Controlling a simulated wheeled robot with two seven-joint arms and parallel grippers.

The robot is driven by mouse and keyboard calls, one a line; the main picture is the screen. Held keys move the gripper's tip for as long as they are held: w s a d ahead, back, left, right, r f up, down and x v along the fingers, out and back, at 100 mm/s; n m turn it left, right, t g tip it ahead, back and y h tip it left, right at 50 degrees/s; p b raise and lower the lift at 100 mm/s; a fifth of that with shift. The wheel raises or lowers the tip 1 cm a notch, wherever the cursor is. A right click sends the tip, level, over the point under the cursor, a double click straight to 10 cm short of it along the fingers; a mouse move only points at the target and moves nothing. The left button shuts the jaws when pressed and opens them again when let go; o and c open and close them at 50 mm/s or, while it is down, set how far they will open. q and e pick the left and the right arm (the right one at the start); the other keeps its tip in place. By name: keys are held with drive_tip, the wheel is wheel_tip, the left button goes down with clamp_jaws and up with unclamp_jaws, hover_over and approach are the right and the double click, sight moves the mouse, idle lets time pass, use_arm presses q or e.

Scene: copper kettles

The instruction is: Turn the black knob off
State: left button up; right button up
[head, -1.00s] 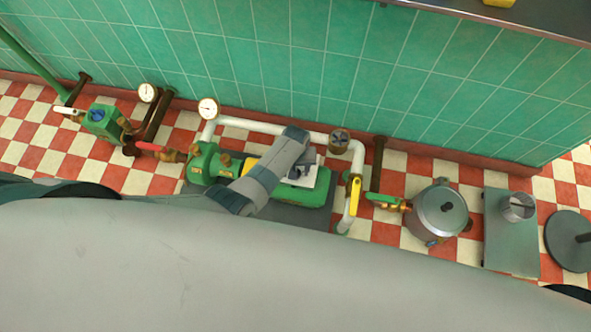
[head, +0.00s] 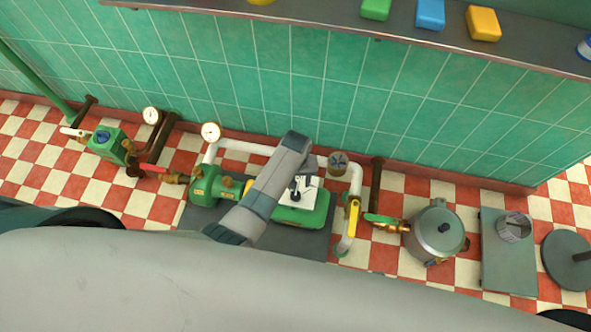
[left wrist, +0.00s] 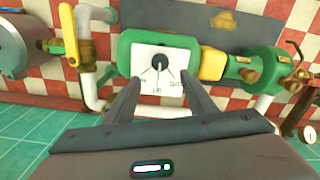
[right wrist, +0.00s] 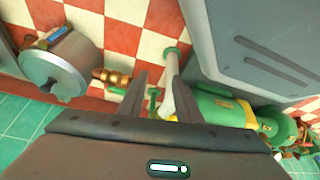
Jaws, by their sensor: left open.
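The black knob (left wrist: 159,62) sits on a white panel (left wrist: 150,52) on a green pump unit (left wrist: 128,42). Its stem points down towards the panel's marks in the left wrist view; the lettering is too small to read surely. The knob also shows in the head view (head: 296,194), beside my arm. My left gripper (left wrist: 160,82) is open and empty, its fingers either side of the panel's lower part, with the knob between and beyond them, apparently untouched. My right gripper (right wrist: 154,70) is open and empty, near a white pipe (right wrist: 168,85).
A yellow-handled valve (head: 352,215) and a red-handled valve (head: 155,168) flank the pump. A metal pot (head: 438,235) stands right of it. A shelf (head: 330,25) with coloured blocks runs along the tiled wall.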

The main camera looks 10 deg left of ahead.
use_arm(q)
wheel_tip(320, 180, up, 7)
drive_tip(key=shift+f+p, duration=0.15)
drive_tip(key=shift+p, duration=0.25)
use_arm(e)
drive_tip(key=shift+w+a+r+t, duration=0.4)
drive_tip(key=shift+w+a, duration=0.15)
use_arm(q)
drive_tip(key=s+a+f+m+t, duration=0.2)
drive_tip(key=s+a+f, duration=0.2)
drive_tip(key=s+f, duration=0.5)
drive_tip(key=s+a+f+m+t+h, duration=0.1)
drive_tip(key=s+a+f+m+t, duration=0.2)
drive_tip(key=s+f, duration=0.6)
drive_tip(key=shift+s+a+f, duration=0.15)
drive_tip(key=shift+s+a, duration=1)
drive_tip(key=shift+s, duration=0.75)
use_arm(e)
drive_tip(key=shift+w+a, duration=0.1)
drive_tip(key=shift+r, duration=0.1)
